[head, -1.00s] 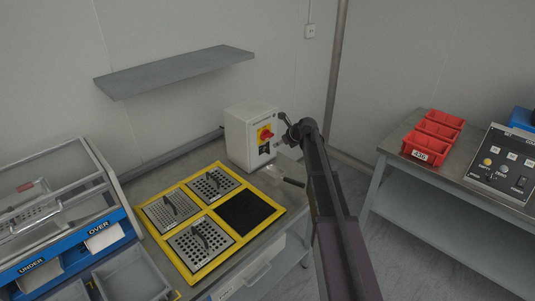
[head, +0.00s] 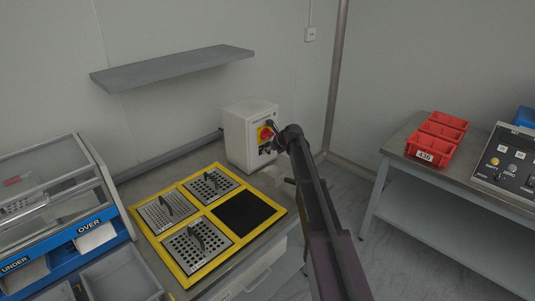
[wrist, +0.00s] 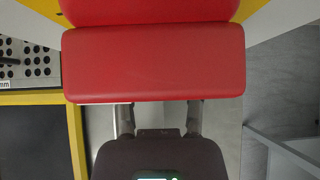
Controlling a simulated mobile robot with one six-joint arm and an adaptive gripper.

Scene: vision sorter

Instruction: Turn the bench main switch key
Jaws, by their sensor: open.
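The bench main switch is a red handle (head: 264,133) on a yellow plate, on the front of a white box (head: 238,136) at the back of the bench. In the wrist view a large red handle (wrist: 153,62) fills the upper middle, with bits of yellow behind it. My gripper (head: 271,128) is open, right at the front of the switch and partly covering it in the head view. In the wrist view its fingers run up to the red handle, which hides their tips. I cannot tell whether they touch it.
A yellow frame (head: 184,280) with several sieve plates and a black square (head: 244,212) lies on the bench in front of the box. A grey shelf (head: 170,67) is on the wall above. Red bins (head: 427,149) stand on a side table at right.

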